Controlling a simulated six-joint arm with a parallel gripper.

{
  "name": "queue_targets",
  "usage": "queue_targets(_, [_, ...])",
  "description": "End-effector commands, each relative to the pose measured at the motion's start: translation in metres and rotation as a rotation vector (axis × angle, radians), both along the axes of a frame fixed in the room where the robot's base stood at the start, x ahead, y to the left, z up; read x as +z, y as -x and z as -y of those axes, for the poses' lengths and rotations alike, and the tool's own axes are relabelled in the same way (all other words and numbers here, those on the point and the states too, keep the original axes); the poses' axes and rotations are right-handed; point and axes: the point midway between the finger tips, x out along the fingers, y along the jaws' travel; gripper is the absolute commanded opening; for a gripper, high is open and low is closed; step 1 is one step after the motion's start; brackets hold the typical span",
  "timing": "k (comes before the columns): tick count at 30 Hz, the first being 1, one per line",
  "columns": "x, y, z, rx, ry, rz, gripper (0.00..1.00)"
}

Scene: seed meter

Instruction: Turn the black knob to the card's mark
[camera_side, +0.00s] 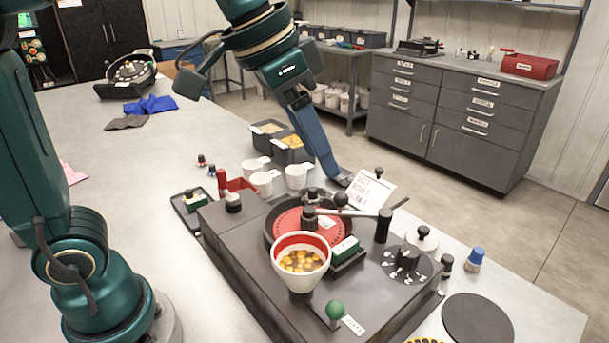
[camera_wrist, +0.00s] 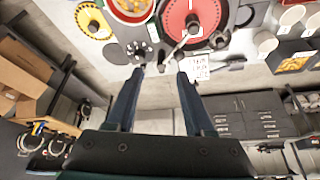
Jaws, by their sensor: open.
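The black knob (camera_side: 408,257) sits on a round dark dial with white marks, at the right end of the grey machine. The dial (camera_wrist: 139,51) also shows in the wrist view, just beyond my left fingertip. I cannot tell which mark the knob points to. The white card (camera_side: 371,192) stands behind the machine with handwritten black lines, too small to read surely. It is also in the wrist view (camera_wrist: 197,66), beyond my right finger. My gripper (camera_wrist: 161,70) is open and empty, its fingers apart. In the side view my gripper (camera_side: 342,179) is above and behind the machine, left of the card.
A bowl of seeds (camera_side: 300,261), a red disc (camera_side: 297,224) and a lever arm (camera_side: 350,212) stand left of the dial. A green ball knob (camera_side: 334,309) is in front. A black-topped white lid (camera_side: 422,240) and blue-capped bottle (camera_side: 475,258) flank the dial's far side.

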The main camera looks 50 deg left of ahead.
Motion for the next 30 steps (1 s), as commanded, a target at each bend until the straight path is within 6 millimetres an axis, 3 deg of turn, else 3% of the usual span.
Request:
queue_targets(11, [-0.006, 0.048, -0.027, 0.137, 0.007, 0.024, 0.53])
queue_targets(21, [-0.023, 0.089, -0.045, 0.255, 0.013, 0.046, 0.53])
queue_targets(30, [-0.039, 0.108, -0.052, 0.317, 0.018, 0.056, 0.53])
